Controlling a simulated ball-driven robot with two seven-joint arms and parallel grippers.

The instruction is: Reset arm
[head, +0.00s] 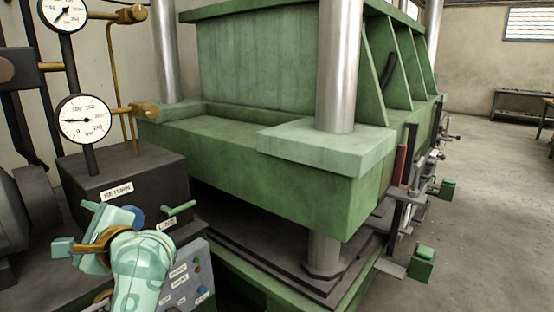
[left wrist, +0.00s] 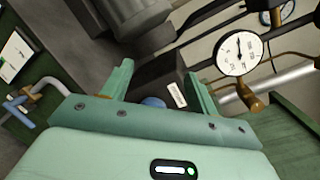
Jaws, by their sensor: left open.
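My left gripper (head: 106,222) is at the lower left of the head view, in front of the dark box (head: 125,180) with the RETURN label. In the left wrist view its two pale green fingers (left wrist: 160,84) stand wide apart with nothing held. A blue knob (left wrist: 153,101) shows between the fingers, partly hidden by the gripper; whether they touch it I cannot tell. The blue knob also shows in the head view (head: 138,213), just right of the gripper. My right gripper is in neither view.
A large green press (head: 270,165) with steel columns (head: 338,70) fills the middle. Pressure gauges (head: 84,120) stand at the left. A green lever (head: 180,208) and a button panel (head: 186,276) are close to my left arm. Open floor (head: 480,220) lies at the right.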

